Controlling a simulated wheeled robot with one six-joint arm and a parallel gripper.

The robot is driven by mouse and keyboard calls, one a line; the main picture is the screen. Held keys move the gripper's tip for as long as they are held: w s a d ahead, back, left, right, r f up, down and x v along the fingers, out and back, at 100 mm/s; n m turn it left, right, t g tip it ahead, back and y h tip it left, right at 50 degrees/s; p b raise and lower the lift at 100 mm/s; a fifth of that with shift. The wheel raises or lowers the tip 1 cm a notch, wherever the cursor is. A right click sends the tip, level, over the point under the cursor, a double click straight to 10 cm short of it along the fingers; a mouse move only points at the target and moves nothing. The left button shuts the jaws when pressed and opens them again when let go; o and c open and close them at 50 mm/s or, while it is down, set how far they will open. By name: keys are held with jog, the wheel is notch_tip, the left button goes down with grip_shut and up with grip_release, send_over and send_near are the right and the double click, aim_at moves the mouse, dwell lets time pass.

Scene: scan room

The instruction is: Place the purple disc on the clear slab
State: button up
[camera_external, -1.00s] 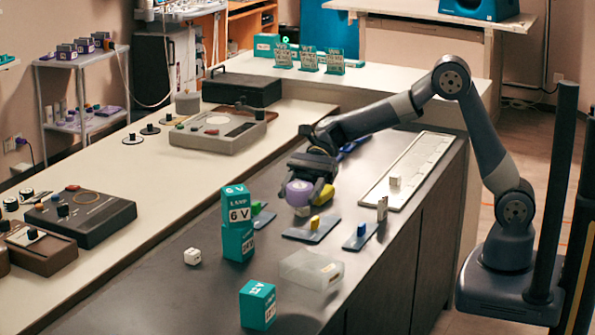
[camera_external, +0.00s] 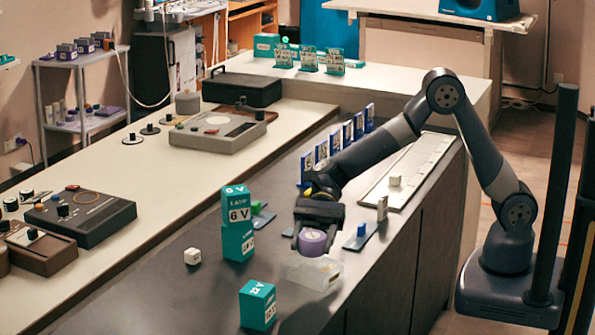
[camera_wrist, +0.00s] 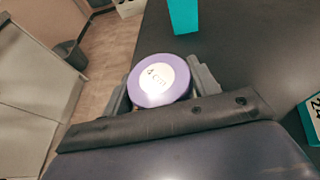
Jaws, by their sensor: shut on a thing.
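The purple disc (camera_external: 313,242) is held in my gripper (camera_external: 315,238). In the wrist view the purple disc (camera_wrist: 160,80) has a pale round label with dark writing and sits between the two grey fingers of my gripper (camera_wrist: 160,85). The clear slab (camera_external: 305,272) lies on the dark counter, directly below the disc in the external view. The disc overlaps the slab's back edge in that picture; I cannot tell whether they touch. The slab is hidden in the wrist view.
Teal boxes (camera_external: 237,240) are stacked left of the slab, and another teal box (camera_external: 257,304) stands in front. A white die (camera_external: 193,256) lies farther left. A blue plate with a blue knob (camera_external: 360,237) lies to the right. Several upright cards (camera_external: 334,142) line the back.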

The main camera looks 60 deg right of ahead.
jog(key=shift+f, duration=1.3)
jog(key=shift+f, duration=0.15)
jog(key=o, duration=1.1)
jog(key=shift+c, duration=0.2)
jog(key=shift+r, duration=0.2)
jog(key=v, duration=1.2)
